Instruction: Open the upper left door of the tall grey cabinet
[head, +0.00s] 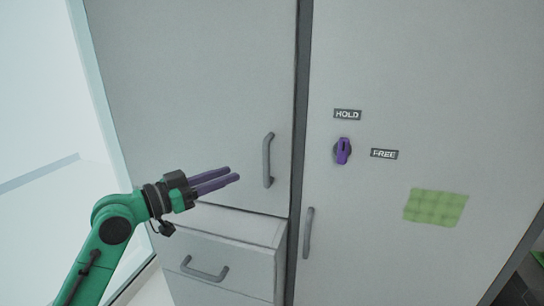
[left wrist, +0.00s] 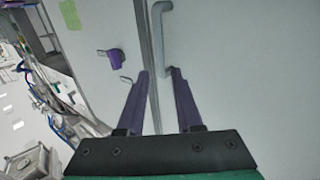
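The tall grey cabinet's upper left door (head: 200,90) looks shut, its right edge along a dark vertical seam. Its grey vertical bar handle (head: 268,160) is near the lower right corner. My left gripper (head: 234,175), with purple fingers on a green arm, is left of the handle and apart from it. In the left wrist view the fingers (left wrist: 159,72) are spread with nothing between them. The door handle (left wrist: 164,40) shows beyond the fingertips. My right gripper is not in view.
Below the door, a drawer (head: 225,262) with a horizontal handle stands slightly out. The right door (head: 430,80) has a vertical handle (head: 308,232), a purple knob (head: 343,151) between HOLD and FREE labels, and a green patch (head: 435,206). A pale glassy wall is at left.

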